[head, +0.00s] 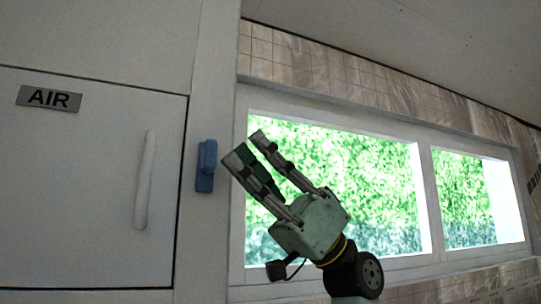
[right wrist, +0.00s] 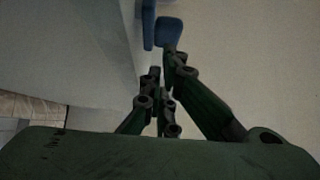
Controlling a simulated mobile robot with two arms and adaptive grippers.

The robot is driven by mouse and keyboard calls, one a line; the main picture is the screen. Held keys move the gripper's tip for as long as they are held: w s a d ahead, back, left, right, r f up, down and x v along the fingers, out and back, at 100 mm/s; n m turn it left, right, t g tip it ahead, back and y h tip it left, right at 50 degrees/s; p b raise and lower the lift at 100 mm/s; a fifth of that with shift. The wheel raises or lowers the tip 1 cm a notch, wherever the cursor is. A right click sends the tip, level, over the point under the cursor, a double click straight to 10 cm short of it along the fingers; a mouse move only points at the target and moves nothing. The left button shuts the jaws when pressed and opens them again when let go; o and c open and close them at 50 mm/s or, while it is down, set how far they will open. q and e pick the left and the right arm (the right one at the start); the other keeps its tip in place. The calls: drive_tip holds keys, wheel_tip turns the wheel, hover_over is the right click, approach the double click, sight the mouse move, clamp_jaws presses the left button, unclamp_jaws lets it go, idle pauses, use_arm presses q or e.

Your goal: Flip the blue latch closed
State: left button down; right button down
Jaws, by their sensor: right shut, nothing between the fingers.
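The blue latch (head: 206,166) is mounted on the pale frame just right of the white panel door (head: 95,190). It stands upright beside the door's edge and does not reach across it. My right gripper (head: 247,148) is just right of the latch in the head view, fingers pointing up and left, shut and empty. In the right wrist view the blue latch (right wrist: 168,32) shows at the top, just beyond the fingertips (right wrist: 162,72). I cannot tell whether the fingers touch it. My left gripper is not in view.
The door carries an AIR label (head: 49,98) and a long white vertical handle (head: 145,180). A window (head: 340,180) with bright greenery lies behind my right arm. Tiled wall (head: 330,65) runs above it.

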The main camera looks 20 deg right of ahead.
drive_tip(key=shift+a+r, duration=0.1)
idle(0.4)
drive_tip(key=shift+a+r+h+p, duration=0.1)
drive_tip(key=shift+h+p, duration=0.2)
drive_tip(key=shift+p, duration=0.05)
